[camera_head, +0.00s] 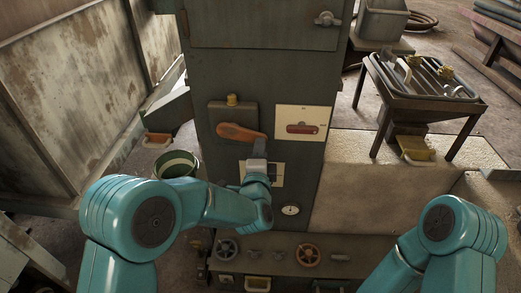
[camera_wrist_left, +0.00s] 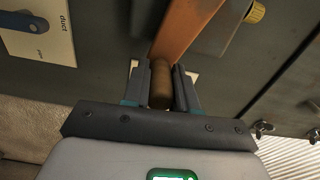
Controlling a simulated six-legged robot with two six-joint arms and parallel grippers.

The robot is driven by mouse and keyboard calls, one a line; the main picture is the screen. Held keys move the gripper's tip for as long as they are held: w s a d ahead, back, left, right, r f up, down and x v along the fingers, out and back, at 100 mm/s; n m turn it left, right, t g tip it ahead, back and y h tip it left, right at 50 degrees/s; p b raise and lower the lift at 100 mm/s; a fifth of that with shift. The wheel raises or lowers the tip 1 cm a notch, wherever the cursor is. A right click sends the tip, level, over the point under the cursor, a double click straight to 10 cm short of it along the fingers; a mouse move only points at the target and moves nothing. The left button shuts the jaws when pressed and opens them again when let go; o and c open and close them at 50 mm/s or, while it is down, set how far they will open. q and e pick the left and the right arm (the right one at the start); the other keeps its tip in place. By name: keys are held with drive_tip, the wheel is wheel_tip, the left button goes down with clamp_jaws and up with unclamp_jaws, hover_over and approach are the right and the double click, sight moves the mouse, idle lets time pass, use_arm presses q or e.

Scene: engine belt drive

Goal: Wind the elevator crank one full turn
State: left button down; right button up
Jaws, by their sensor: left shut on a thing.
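The elevator crank (camera_head: 238,132) is an orange arm on a dark box on the front of the grey-green cabinet. In the head view it points to the right, with its free end above my left gripper (camera_head: 259,150). In the left wrist view, the orange crank arm (camera_wrist_left: 188,28) runs down to a brown cylindrical handle (camera_wrist_left: 160,88). My left gripper (camera_wrist_left: 160,75) is shut on this handle, with one dark finger on each side. My right arm shows at the lower right of the head view, but its gripper is out of view.
A plate with an orange lever (camera_head: 303,128) is right of the crank. A brass knob (camera_head: 232,100) sits above it. A round gauge (camera_head: 290,210) and valve wheels (camera_head: 308,255) are lower down. A green-and-white bucket (camera_head: 176,164) is at left; a tray stand (camera_head: 425,90) is at right.

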use_arm(q)
drive_tip(key=shift+f, duration=0.15)
drive_tip(key=c, duration=0.9)
unclamp_jaws()
drive_tip(key=shift+s, duration=0.1)
drive_tip(key=s, duration=1.6)
drive_tip(key=shift+s+a, duration=0.1)
drive_tip(key=shift+a, duration=0.2)
